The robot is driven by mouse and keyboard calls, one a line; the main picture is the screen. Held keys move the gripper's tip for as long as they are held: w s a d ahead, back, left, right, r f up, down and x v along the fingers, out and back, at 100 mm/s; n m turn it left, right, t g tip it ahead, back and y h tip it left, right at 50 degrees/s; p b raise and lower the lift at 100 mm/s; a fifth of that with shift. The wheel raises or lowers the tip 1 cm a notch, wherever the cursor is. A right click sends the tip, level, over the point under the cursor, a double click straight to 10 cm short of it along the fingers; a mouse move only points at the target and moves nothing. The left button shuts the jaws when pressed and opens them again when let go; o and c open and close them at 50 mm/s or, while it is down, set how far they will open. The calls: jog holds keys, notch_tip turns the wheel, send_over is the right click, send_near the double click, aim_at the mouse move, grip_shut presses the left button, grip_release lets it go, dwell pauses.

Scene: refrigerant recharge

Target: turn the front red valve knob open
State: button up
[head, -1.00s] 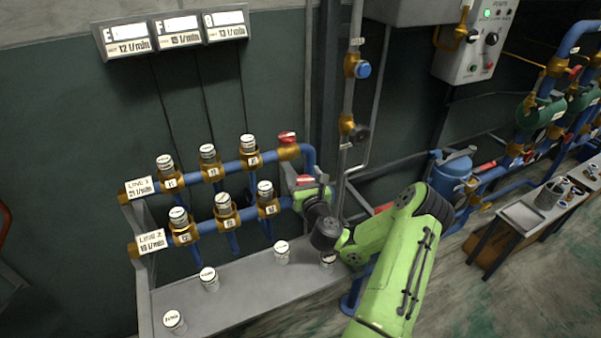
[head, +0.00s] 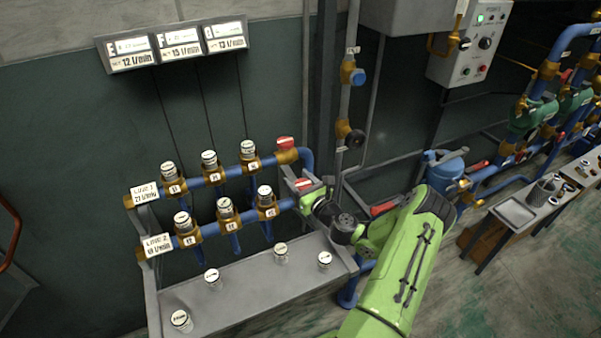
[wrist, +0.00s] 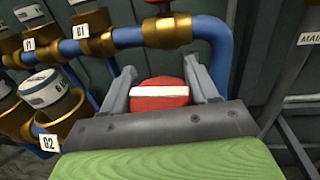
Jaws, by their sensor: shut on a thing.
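The front red valve knob (wrist: 160,94) shows in the wrist view as a red disc with a white bar lying across the picture. My gripper (wrist: 161,88) is shut on it, one finger on each side. In the head view the front knob (head: 304,184) sits at the right end of the lower pipe row, and my gripper (head: 313,192) reaches it from the right. The rear red knob (head: 285,142) is at the end of the upper row; its edge shows at the top of the wrist view (wrist: 158,2).
Two blue pipe rows with brass fittings and white-capped cylinders (head: 209,160) lie left of my gripper. A grey shelf (head: 245,290) below holds several loose white-capped cylinders. A grey vertical pipe (head: 345,110) with a blue knob (head: 358,76) rises behind. A control box (head: 470,45) hangs at upper right.

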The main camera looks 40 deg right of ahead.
jog(key=shift+a+n+y, duration=0.1)
jog(key=shift+n+y, duration=0.4)
jog(key=shift+y, duration=0.3)
jog(key=o, duration=0.9)
jog(key=shift+o, duration=0.2)
jog(key=s+a+p, duration=0.1)
jog(key=s, duration=1.4)
jog(key=shift+s, duration=0.35)
jog(key=shift+a, duration=0.1)
